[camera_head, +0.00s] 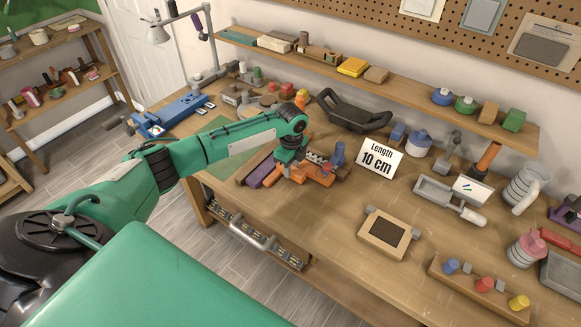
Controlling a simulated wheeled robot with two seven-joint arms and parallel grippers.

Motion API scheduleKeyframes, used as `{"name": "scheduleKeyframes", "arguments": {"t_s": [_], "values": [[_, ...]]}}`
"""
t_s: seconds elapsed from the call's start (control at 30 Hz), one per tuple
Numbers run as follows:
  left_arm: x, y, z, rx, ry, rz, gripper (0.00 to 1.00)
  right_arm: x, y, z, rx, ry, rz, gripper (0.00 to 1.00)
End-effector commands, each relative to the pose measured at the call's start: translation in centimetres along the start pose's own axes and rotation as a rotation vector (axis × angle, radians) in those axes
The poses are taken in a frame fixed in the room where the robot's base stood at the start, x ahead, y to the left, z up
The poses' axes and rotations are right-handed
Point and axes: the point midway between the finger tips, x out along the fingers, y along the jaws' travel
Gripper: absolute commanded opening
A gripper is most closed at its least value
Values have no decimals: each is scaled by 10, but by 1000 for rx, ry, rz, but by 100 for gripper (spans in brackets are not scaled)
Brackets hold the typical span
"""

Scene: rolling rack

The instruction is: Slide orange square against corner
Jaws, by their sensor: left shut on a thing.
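The orange square (322,178) lies on the workbench (300,223) near its left part, among coloured wooden pieces. My left gripper (308,160) is low over the bench at the orange square and is shut on it. The jaws and wrist hide part of the square, so its full outline does not show. A blue upright piece (338,154) stands just right of the jaws. Purple and brown strips (262,169) lie to the left of the square. Which corner is meant cannot be told. My right gripper is not in view.
A framed block (389,233) and a peg board (482,286) lie to the front right. The bench's front middle is clear.

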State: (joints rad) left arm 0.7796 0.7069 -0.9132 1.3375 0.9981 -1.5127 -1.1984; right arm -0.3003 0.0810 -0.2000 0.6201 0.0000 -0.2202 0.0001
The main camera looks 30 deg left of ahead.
Motion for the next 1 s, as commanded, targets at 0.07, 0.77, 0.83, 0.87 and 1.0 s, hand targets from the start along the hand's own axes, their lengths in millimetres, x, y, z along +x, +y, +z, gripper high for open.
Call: {"name": "scheduleKeyframes", "arguments": {"t_s": [0.07, 0.77, 0.83, 0.87, 1.0], "values": [[-3, -3, 0, -1, 1, -10, 2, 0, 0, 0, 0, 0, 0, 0], [-5, -4, 0, -2, 1, -16, 28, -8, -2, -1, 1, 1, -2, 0], [-5, -4, 0, -2, 1, -16, 42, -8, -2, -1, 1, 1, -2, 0], [-5, -4, 0, -2, 2, -17, 47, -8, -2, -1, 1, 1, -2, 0], [-6, -4, 0, -2, 2, -19, 52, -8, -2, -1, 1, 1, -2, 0]]}}
